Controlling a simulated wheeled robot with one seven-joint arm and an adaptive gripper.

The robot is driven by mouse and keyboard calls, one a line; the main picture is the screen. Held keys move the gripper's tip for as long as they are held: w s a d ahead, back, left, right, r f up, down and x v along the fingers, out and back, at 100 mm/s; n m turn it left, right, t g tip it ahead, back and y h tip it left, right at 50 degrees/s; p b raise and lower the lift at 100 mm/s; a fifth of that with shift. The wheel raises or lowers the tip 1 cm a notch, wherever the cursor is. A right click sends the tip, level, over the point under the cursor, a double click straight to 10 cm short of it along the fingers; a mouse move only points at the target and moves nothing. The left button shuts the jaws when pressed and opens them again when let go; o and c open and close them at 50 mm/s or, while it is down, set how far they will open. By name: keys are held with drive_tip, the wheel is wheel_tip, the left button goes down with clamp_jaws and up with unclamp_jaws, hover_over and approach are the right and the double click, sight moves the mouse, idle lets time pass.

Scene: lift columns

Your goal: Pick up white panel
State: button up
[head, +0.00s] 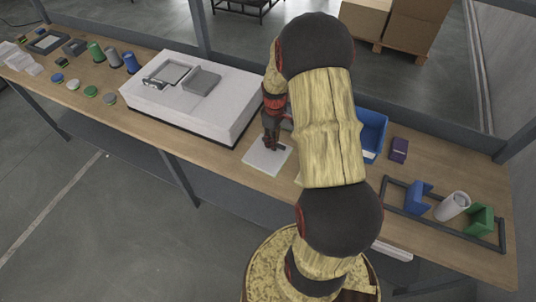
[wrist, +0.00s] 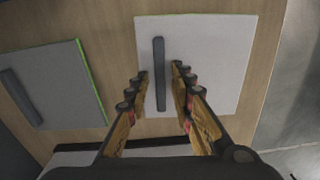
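The white panel (head: 262,163) lies flat on the wooden bench, right of the large white box, in the head view. In the wrist view the white panel (wrist: 215,60) has a dark bar handle (wrist: 159,60) standing on its face. My gripper (wrist: 160,74) is open, with one finger on each side of the handle and gaps showing between. In the head view my gripper (head: 271,143) is right over the panel, pointing down. My arm hides part of the bench behind it. Whether the fingertips reach down beside the handle is hard to tell.
A grey panel (wrist: 60,90) with a dark handle lies left of the white one in the wrist view. The white box (head: 180,115) stands left.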

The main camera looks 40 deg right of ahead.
clamp_jaws()
drive_tip(key=shift+r, duration=0.1)
idle(0.5)
